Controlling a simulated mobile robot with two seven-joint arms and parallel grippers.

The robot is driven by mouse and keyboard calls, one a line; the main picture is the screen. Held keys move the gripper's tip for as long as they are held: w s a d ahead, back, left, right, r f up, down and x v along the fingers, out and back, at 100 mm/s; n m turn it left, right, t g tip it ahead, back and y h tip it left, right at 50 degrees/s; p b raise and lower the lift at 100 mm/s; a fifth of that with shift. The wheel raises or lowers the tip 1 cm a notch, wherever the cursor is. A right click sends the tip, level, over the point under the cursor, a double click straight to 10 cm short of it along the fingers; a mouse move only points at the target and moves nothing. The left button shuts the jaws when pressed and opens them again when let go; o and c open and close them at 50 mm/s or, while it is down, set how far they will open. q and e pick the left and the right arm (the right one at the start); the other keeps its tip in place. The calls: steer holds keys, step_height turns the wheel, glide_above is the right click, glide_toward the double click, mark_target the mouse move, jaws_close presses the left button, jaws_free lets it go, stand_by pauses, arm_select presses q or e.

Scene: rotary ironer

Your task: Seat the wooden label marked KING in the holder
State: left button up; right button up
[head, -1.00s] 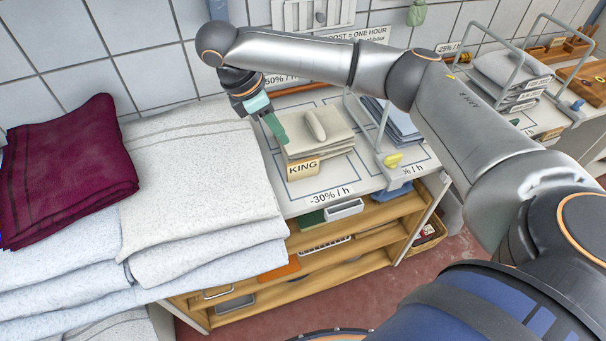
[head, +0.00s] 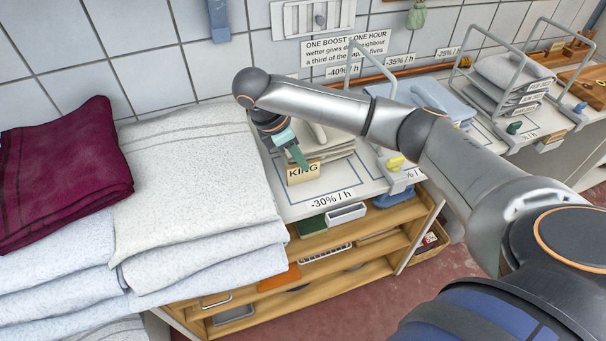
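The holder is not clearly visible at the label's base. My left gripper is out of view.
Thick white towels (head: 200,185) and a maroon folded cloth (head: 62,175) lie close on the left. A wire frame with a yellow clip (head: 396,163) stands right of the linen stack. Wooden shelves (head: 340,250) lie below the counter. The counter front by the -30% marking is clear.

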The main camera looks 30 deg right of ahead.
mark_target(303, 173)
steer(key=x, duration=0.3)
steer(key=shift+r, duration=0.1)
jaws_close()
